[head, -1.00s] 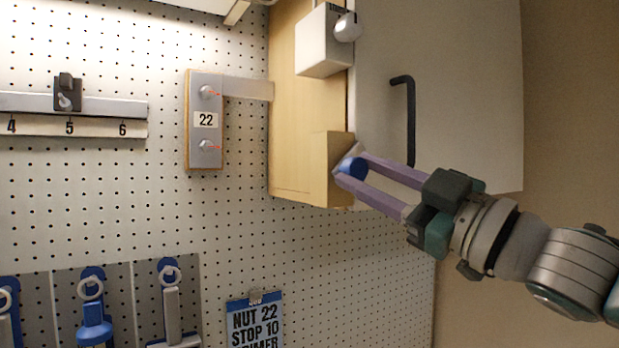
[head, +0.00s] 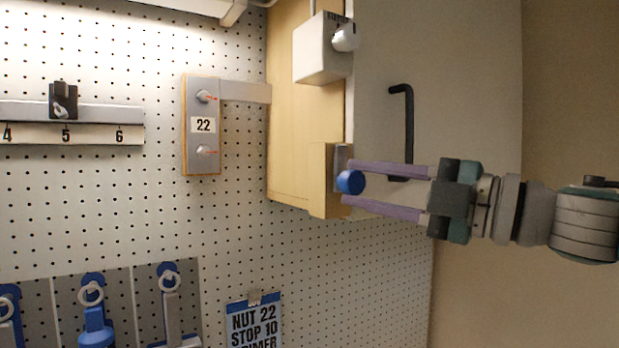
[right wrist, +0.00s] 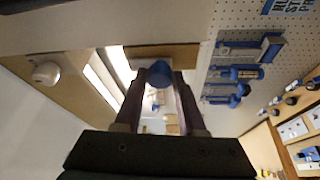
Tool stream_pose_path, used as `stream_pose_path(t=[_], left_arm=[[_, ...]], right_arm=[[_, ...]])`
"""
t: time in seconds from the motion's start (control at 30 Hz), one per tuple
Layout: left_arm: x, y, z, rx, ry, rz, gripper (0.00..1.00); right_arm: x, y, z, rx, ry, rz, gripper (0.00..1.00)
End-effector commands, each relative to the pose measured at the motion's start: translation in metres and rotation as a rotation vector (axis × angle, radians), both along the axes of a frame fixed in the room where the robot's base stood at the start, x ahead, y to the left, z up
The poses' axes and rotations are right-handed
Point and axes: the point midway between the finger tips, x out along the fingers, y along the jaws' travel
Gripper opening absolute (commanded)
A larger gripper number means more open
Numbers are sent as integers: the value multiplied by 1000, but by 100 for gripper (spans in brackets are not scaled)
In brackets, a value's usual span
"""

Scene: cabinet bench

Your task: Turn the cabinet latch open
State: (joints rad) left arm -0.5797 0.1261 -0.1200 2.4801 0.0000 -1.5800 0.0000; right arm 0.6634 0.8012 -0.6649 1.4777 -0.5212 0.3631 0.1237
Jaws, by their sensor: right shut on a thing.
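The cabinet latch has a round blue knob (head: 350,182) at the lower edge of the cabinet, in front of a wooden block (head: 327,180). My right gripper (head: 352,183) comes in level from the right, with its two purple fingers above and below the knob, shut on it. In the right wrist view the blue knob (right wrist: 160,73) sits between the two fingertips. The cabinet door (head: 450,100) is the pale panel with a black bar handle (head: 403,130). The part of the latch behind the knob is mostly hidden. My left gripper is not in view.
A white box with a round knob (head: 323,48) is fixed higher on the cabinet edge. The black door handle is close above my right fingers.

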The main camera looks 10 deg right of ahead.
Motion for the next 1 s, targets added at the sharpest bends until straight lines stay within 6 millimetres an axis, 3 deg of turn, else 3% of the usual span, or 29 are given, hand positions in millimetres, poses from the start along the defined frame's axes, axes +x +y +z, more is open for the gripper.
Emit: stream_pose_path(t=[0.63, 0.67, 0.9, 1.0], left_arm=[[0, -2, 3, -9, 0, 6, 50], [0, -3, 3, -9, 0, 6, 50], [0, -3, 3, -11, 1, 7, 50], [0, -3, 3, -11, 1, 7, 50]], right_arm=[[0, 0, 1, -48, -19, 0, 0], [0, 0, 1, -47, -19, 0, 42], [0, 0, 1, -46, -18, 0, 69], [0, 0, 1, -46, -18, 0, 69]])
